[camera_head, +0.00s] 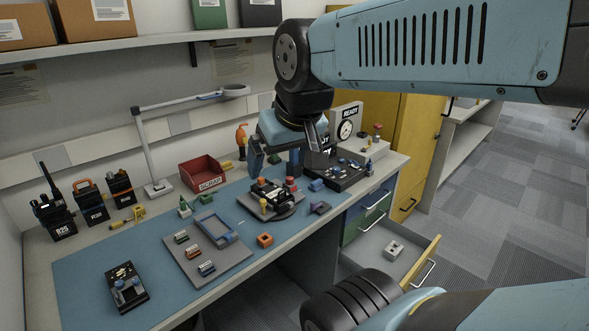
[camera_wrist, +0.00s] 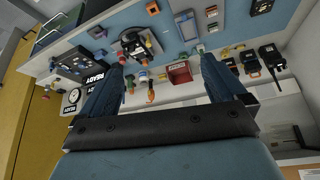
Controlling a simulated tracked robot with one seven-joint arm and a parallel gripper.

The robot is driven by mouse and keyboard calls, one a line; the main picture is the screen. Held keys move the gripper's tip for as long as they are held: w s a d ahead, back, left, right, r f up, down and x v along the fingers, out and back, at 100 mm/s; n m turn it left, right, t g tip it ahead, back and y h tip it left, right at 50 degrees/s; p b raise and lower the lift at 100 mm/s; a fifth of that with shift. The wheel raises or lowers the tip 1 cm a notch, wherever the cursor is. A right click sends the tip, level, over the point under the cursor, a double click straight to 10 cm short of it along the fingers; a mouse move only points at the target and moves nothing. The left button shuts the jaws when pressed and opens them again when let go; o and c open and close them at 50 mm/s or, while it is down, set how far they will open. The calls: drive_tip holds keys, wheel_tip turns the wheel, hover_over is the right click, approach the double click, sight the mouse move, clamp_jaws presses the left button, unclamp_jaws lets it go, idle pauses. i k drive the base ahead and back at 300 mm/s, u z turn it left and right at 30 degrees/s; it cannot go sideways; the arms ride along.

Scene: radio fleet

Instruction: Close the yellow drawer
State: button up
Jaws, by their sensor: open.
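The yellow drawer (camera_head: 423,260) stands pulled out at the bottom of the drawer stack under the right end of the bench. Its yellow front faces right and has a pale handle. A small grey object (camera_head: 394,250) lies inside it. My arm covers the drawer's near lower part. My gripper (camera_head: 277,160) is open and points down above the bench, left of and higher than the drawer, touching nothing that I can make out. In the wrist view my gripper (camera_wrist: 162,62) has its fingers spread with nothing held; I cannot make out the yellow drawer there.
Blue (camera_head: 376,200) and green (camera_head: 351,228) drawers above it look shut. A yellow cabinet (camera_head: 412,150) stands behind to the right. The bench holds radios (camera_head: 57,215), a red scrap bin (camera_head: 201,172), a lamp (camera_head: 150,150) and small parts. Carpet floor right of the drawer is clear.

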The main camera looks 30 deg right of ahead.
sight(366, 252)
drive_tip(key=u, duration=1.15)
drive_tip(key=k, duration=0.6)
drive_tip(key=u, duration=0.2)
drive_tip(key=i, duration=0.15)
drive_tip(key=z, duration=3.1)
drive_tip(key=i, duration=0.55)
drive_tip(key=u, duration=0.25)
